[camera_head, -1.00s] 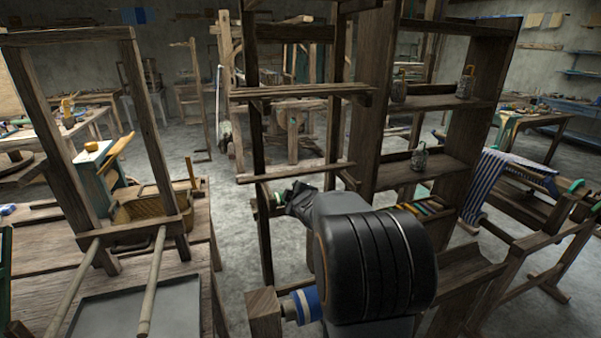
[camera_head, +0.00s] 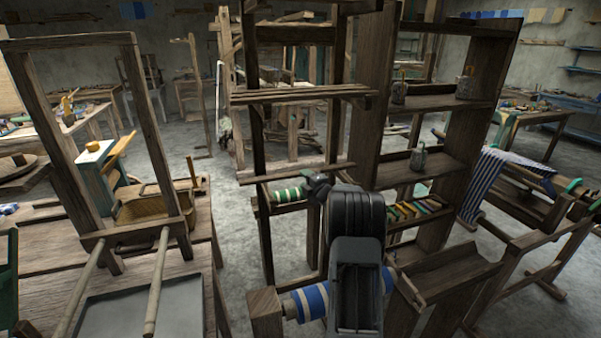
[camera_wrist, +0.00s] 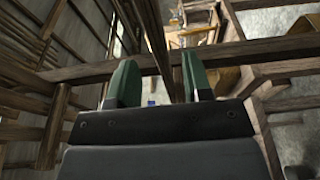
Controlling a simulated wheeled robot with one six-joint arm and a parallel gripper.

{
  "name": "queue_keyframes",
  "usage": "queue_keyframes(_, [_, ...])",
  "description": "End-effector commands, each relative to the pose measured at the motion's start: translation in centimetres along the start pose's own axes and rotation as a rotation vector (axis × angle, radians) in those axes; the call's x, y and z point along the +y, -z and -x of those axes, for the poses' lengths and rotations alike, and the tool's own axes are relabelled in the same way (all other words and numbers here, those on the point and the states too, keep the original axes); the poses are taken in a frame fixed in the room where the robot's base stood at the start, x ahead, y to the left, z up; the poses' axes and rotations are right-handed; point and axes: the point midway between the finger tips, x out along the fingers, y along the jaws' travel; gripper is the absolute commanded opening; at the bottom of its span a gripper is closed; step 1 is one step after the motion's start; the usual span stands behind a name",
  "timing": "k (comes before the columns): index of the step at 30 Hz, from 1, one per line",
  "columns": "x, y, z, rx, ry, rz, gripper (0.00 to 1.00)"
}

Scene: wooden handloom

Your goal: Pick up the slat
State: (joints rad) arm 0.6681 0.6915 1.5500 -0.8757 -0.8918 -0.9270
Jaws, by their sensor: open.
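A thin brown wooden bar (camera_head: 285,175), which looks like the slat, lies level across the uprights of the loom frame in the head view. A long wooden bar (camera_wrist: 90,74) crosses the wrist view behind the fingers; I cannot tell whether it is the same piece. My gripper (camera_wrist: 160,78) is open, with two green fingers apart and nothing seen held between them. In the head view my gripper (camera_head: 318,186) is small and dark, just below the thin bar's right part, and my wrist partly hides it.
A green-and-white roll (camera_head: 289,194) lies just below the bar, and a blue-and-white roll (camera_head: 312,300) lies lower. A shelf unit (camera_head: 440,150) with jars stands close on the right. A wooden table (camera_head: 200,290) with a grey tray (camera_head: 130,315) is on the left.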

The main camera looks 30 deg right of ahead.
Motion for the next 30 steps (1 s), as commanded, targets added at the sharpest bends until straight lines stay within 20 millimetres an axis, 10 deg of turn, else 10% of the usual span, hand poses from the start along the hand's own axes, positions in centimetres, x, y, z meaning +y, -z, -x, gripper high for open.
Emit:
queue_keyframes(18, [0.0,0.0,-5.7,0.000,0.001,-0.002,0.46])
queue_keyframes(30, [0.0,0.0,-6.1,-0.001,0.000,-0.002,0.40])
